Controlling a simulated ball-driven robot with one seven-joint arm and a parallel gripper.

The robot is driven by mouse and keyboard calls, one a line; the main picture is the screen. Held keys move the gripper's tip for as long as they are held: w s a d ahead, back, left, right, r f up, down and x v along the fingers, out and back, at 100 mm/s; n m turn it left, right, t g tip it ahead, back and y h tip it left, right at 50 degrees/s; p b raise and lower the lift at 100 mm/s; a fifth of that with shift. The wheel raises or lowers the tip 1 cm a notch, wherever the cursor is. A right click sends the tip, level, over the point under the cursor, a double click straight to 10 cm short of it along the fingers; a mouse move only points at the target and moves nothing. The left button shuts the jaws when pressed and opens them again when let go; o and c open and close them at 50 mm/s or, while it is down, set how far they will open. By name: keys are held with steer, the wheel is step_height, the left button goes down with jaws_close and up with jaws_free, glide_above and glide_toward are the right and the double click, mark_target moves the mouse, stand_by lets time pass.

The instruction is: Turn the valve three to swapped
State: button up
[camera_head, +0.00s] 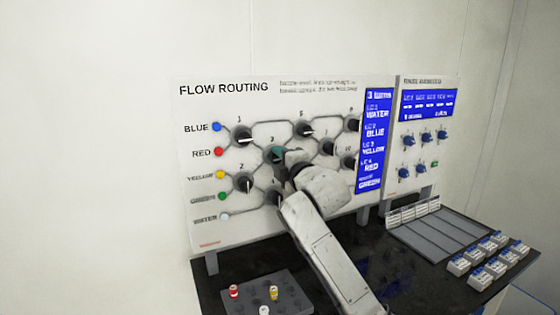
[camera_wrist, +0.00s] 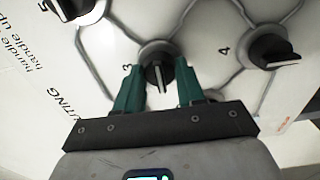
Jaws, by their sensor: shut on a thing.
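Valve three (camera_wrist: 156,73) is a round dark knob with a bar handle on the white flow routing panel (camera_head: 215,115). In the wrist view its handle and white mark point down the picture, toward my gripper. The two green fingers of my gripper (camera_wrist: 158,88) stand on either side of the handle, shut on it. In the head view my gripper (camera_head: 278,154) reaches the panel beside the printed 3 and hides most of that knob.
Valve four (camera_head: 274,196) and valve five (camera_head: 304,131) are close neighbours on the panel. Valves one (camera_head: 241,136) and two (camera_head: 243,183) lie to the left. A blue screen (camera_head: 374,140) lists routes. A dark bench (camera_head: 225,270) below holds a tray (camera_head: 285,288) with small capped pieces.

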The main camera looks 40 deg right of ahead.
steer(key=shift+f, duration=0.1)
steer(key=c, duration=0.3)
steer(key=shift+m, duration=0.3)
steer(key=m, duration=0.3)
steer(key=shift+a, duration=0.1)
steer(key=m+p, duration=0.1)
steer(key=m, duration=0.8)
steer(key=shift+m+p, duration=0.3)
steer(key=shift+p, duration=0.1)
steer(key=shift+m+p, duration=0.35)
steer(key=shift+m, duration=1.95)
